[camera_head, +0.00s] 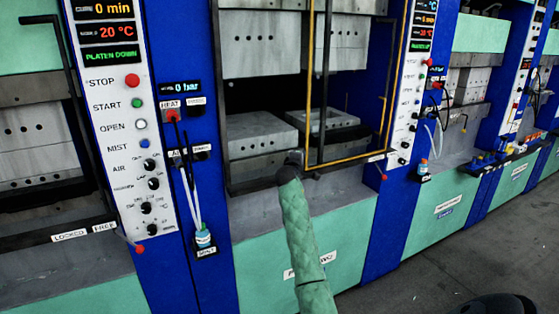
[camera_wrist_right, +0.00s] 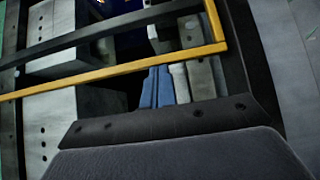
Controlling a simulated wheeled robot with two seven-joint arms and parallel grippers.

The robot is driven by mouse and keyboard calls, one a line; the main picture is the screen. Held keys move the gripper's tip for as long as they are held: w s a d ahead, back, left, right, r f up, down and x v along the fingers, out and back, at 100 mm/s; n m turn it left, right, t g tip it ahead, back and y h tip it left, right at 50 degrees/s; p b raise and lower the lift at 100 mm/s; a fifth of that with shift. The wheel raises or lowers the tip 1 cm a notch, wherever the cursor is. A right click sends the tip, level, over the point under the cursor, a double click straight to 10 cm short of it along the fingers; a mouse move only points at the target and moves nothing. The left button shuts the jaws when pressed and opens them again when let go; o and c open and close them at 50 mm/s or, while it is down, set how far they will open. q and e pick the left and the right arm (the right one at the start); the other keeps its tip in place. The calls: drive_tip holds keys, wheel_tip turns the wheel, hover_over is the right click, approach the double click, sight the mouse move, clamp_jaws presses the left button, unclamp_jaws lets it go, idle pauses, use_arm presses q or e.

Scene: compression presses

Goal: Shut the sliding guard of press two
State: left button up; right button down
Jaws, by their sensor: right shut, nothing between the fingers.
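Press two, with a partly hidden nameplate (camera_head: 303,272), stands in the middle of the head view. Its sliding guard (camera_head: 350,164) has a thin yellow frame in front of the right part of the opening. The left part is uncovered. A dark upright bar (camera_head: 327,80) runs beside the frame's left upright. My right arm, in a green sleeve, reaches up from below. Its dark gripper (camera_head: 291,163) is at the frame's lower left corner; contact cannot be told. In the right wrist view the yellow frame (camera_wrist_right: 120,72) crosses just beyond the gripper. My left gripper is not in view.
Grey platens (camera_head: 260,135) show inside the opening. A control panel (camera_head: 130,120) with buttons stands left, with hoses and a small bottle (camera_head: 203,238) beside it. Another panel (camera_head: 408,90) stands right of the guard.

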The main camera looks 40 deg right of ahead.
sight(319, 149)
drive_tip(key=d, duration=0.2)
drive_tip(key=s+d, duration=0.1)
drive_tip(key=d, duration=0.4)
drive_tip(key=shift+s, duration=0.3)
drive_tip(key=shift+s+d+r, duration=0.1)
drive_tip(key=shift+d+r, duration=0.05)
drive_tip(key=shift+d, duration=0.05)
